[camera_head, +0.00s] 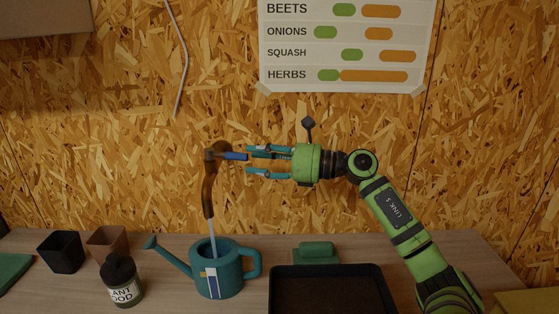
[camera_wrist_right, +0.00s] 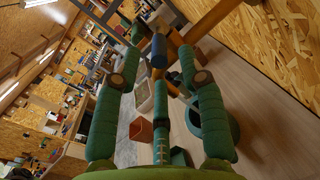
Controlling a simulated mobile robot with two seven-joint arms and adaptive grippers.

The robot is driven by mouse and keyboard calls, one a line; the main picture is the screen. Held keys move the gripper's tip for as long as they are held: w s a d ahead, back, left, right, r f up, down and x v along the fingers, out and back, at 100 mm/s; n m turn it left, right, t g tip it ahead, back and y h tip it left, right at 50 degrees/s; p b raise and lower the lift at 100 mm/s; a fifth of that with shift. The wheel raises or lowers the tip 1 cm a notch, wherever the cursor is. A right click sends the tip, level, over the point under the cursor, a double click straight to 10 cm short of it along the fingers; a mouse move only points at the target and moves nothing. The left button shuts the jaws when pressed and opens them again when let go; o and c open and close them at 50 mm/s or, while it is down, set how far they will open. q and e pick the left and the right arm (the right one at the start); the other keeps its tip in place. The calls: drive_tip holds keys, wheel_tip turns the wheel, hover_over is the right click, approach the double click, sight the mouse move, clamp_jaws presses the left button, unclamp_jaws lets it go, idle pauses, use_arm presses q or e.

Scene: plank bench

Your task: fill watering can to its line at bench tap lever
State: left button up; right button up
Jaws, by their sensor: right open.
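The brown bench tap (camera_head: 208,185) has a blue lever (camera_head: 236,156) pointing right. A pale stream of water (camera_head: 212,238) runs from its spout into the teal watering can (camera_head: 232,277), which stands upright on the bench. The can's front has a white strip (camera_head: 211,283) with a blue column and a small orange mark; the exact level is too small to read. My right gripper (camera_head: 248,160) is open at the lever's end. In the right wrist view the lever (camera_wrist_right: 158,52) shows between the fingertips; I cannot tell whether they touch. My left gripper is out of view.
A black tray (camera_head: 283,292) lies right of the can, with a green block-like object (camera_head: 317,252) behind it. A plant food bottle (camera_head: 121,282), a black pot (camera_head: 61,252) and a brown pot (camera_head: 108,243) stand to the left. A planting chart (camera_head: 345,45) hangs on the wall.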

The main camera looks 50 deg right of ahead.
sight(235, 156)
drive_tip(key=v, duration=0.5)
idle(1.5)
drive_tip(key=p+x, duration=0.1)
drive_tip(key=x, duration=0.2)
drive_tip(key=p+x, duration=0.1)
drive_tip(key=x, duration=0.2)
drive_tip(key=p+x, duration=0.2)
drive_tip(key=x, duration=0.1)
drive_tip(key=shift+w+a+r, duration=0.15)
drive_tip(key=shift+w+r, duration=0.1)
drive_tip(key=shift+w+a+f+p, duration=0.2)
drive_tip(key=shift+w+a+p, duration=0.2)
drive_tip(key=shift+w, duration=0.15)
clamp_jaws()
